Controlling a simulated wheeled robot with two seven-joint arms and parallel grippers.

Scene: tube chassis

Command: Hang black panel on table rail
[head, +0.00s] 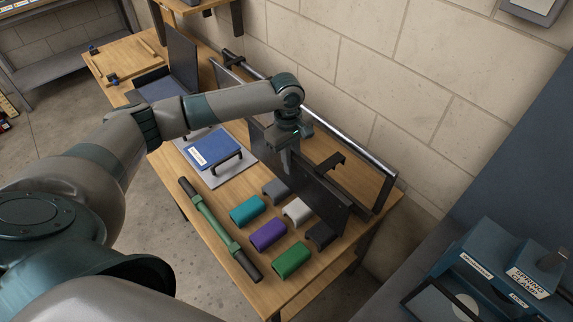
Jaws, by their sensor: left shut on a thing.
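The black panel (319,189) stands on edge above the back of the wooden table (213,226), long side running along the rail. My left gripper (287,153) points down at the panel's upper edge and is shut on it. A black hook (331,161) shows at the panel's top, on the side toward the rail. It looks apart from the rail. The silvery rail (345,146) runs along the table's back on a dark frame. Whether the panel's lower edge touches the table is hard to tell. My right gripper is out of view.
Several coloured blocks, including a purple one (268,235), lie in front of the panel. A green bar with dark ends (212,222) lies along the front edge. A blue case (212,148) sits on a grey board to the left. A block wall stands behind.

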